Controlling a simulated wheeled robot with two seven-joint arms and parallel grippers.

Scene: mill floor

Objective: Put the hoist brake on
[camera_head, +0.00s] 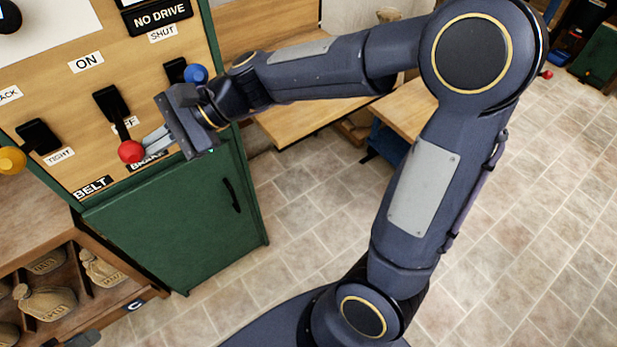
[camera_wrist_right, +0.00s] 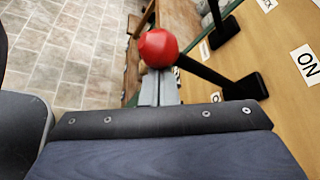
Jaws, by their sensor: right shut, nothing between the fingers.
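The brake lever has a red ball knob (camera_head: 131,151) on a black arm. It hangs low on the wooden panel, near a half-hidden OFF label and a partly covered BRAKE plate. The ON label (camera_head: 86,62) is above it. My right gripper (camera_head: 153,140) is shut and empty, its fingertips right beside the red knob. In the right wrist view the red knob (camera_wrist_right: 158,47) shows just beyond the shut fingers (camera_wrist_right: 160,90); I cannot tell whether they touch. The ON label also shows there (camera_wrist_right: 307,63). My left gripper is not in view.
A yellow-knobbed lever (camera_head: 12,160) by the BELT plate (camera_head: 93,188) is to the left. A blue-knobbed lever (camera_head: 196,74) is to the right, close to my right wrist. A green cabinet (camera_head: 170,220) is below. Sacks (camera_head: 45,302) fill a shelf at lower left. The tiled floor is open.

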